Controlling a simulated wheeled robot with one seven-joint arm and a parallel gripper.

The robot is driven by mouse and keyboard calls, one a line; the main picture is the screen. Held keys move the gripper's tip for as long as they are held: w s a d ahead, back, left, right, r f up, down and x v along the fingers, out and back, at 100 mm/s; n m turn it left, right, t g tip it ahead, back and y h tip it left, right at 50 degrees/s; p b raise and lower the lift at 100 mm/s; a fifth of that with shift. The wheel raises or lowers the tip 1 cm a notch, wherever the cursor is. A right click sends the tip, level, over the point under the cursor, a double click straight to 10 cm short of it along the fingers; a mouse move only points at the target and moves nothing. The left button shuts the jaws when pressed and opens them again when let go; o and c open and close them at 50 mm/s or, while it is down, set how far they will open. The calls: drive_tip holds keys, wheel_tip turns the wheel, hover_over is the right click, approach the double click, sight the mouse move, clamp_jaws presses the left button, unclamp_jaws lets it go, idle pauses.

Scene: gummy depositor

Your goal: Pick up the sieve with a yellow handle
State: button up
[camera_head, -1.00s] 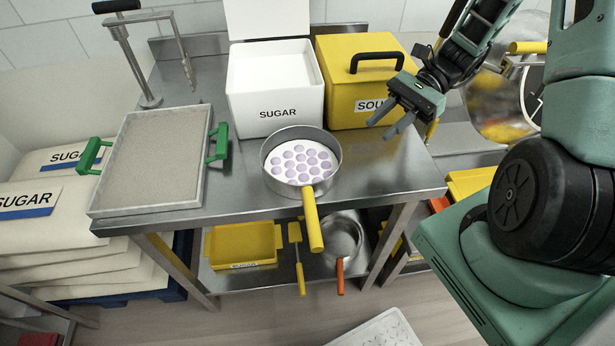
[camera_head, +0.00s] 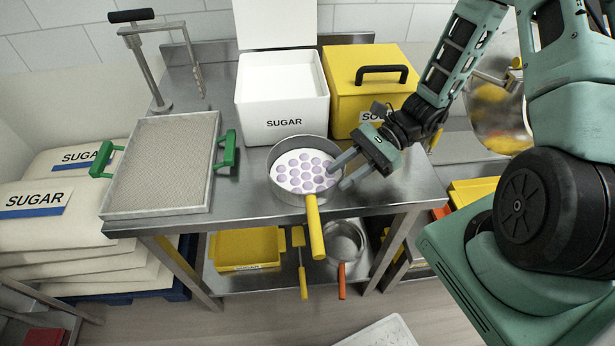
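The sieve (camera_head: 306,197) sits on the steel table with its round metal rim up and lilac discs showing inside it. Its yellow handle (camera_head: 315,228) points toward me, over the table's front edge. My gripper (camera_head: 338,175) is open, with its two fingers pointing left at the right side of the sieve's rim. The fingertips look very close to the rim; I cannot tell whether they touch. Nothing is between the fingers that I can see.
A white SUGAR bin (camera_head: 283,106) and a yellow bin (camera_head: 349,77) stand behind the sieve. A tray with green handles (camera_head: 163,168) lies at left. The lower shelf holds a yellow tray (camera_head: 246,249), a yellow-handled tool (camera_head: 301,262) and a metal pan (camera_head: 343,245).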

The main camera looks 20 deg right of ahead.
sight(320, 191)
drive_tip(key=x, duration=0.2)
drive_tip(key=p+x, duration=0.1)
drive_tip(key=x, duration=0.1)
drive_tip(key=shift+a+f, duration=0.25)
drive_tip(key=shift+f, duration=0.15)
clamp_jaws()
drive_tip(key=shift+r, duration=0.15)
wheel_tip(320, 191, up, 10)
drive_tip(key=shift+b, duration=0.35)
idle(0.4)
